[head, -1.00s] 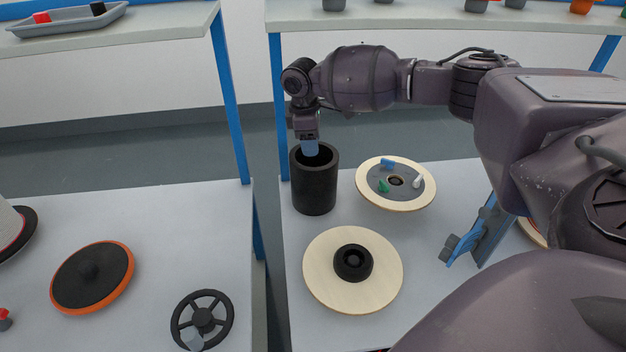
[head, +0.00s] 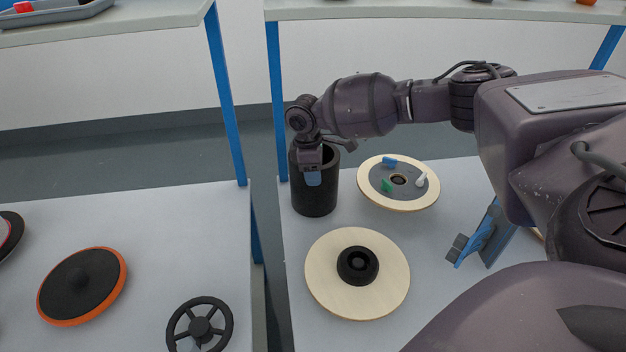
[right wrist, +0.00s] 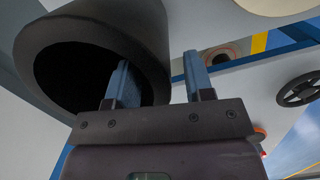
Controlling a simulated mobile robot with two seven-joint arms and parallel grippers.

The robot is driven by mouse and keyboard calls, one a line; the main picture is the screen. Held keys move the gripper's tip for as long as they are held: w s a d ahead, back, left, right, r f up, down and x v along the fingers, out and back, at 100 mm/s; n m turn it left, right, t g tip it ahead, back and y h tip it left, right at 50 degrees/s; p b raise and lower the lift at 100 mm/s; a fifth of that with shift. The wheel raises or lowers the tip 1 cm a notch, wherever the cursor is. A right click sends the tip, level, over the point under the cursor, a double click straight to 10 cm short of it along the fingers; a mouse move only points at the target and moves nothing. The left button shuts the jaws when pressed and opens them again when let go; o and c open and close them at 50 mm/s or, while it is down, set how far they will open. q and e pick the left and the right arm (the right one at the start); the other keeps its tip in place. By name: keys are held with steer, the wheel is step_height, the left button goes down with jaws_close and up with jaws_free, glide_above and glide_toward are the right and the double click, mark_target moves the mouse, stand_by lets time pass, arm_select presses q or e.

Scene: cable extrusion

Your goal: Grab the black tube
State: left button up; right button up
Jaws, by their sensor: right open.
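The black tube (head: 316,203) stands upright near the left edge of the right-hand table, its open end up. It also shows large in the right wrist view (right wrist: 135,28). My right gripper (head: 313,174) is at the tube's rim, pointing down, with its fingers apart. In the right wrist view the open gripper (right wrist: 158,65) has one blue finger at the tube's dark opening and the other outside the wall. In the head view one fingertip shows in front of the tube's near outer side; the other is hidden. Contact with the wall cannot be told. My left gripper is out of view.
A cream disc with a black hub (head: 331,287) lies in front of the tube. A cream-rimmed reel with small coloured parts (head: 371,197) is to its right, and a blue bracket (head: 478,240) farther right. A gap separates the left table (head: 160,220), which holds an orange-rimmed disc (head: 84,284) and a handwheel (head: 199,328).

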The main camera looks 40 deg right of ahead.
steer(key=shift+r, duration=0.1)
jaws_close()
